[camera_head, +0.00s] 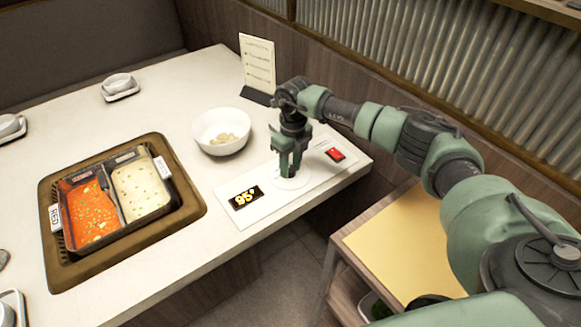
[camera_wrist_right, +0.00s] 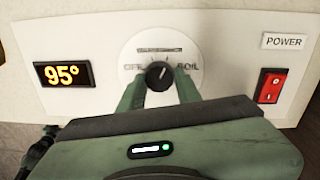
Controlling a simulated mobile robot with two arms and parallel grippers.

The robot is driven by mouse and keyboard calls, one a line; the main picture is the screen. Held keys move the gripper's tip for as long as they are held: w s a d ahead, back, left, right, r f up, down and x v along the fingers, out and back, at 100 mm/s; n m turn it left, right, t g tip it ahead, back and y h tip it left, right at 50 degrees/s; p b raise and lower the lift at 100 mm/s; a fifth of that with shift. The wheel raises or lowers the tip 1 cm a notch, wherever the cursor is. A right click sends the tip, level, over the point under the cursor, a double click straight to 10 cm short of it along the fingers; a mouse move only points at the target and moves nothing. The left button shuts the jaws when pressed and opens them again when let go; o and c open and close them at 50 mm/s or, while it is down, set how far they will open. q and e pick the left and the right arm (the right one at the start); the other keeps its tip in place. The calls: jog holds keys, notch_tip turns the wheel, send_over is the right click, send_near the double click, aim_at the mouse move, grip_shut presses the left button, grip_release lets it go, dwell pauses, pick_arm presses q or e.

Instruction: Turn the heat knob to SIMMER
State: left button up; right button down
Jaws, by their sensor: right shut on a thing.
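The heat knob (camera_wrist_right: 158,75) is a small dark dial on a round white plate in the right wrist view. Lettering at its right reads BOIL; the lettering at its left and above is hard to read. A light mark on the knob points up and slightly right. My right gripper (camera_head: 290,172) reaches down over the panel in the head view. Its fingers also show in the right wrist view (camera_wrist_right: 159,94), one on each side of the knob, shut on it. The orange display (camera_wrist_right: 64,75) reads 95°. My left gripper is not in view.
A red power switch (camera_wrist_right: 270,86) sits right of the knob. On the table are a white bowl (camera_head: 221,143), a menu stand (camera_head: 257,65) and a two-part pot of red and cream broth (camera_head: 92,212). A yellow-topped cart (camera_head: 395,245) stands beside the table.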

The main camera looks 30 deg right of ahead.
aim_at(292, 168)
dwell(0.4)
jog(key=c, duration=1)
grip_release()
jog(key=r, duration=0.8)
jog(key=shift+d+b, duration=0.25)
jog(key=shift+b, duration=0.15)
jog(key=shift+f, duration=0.1)
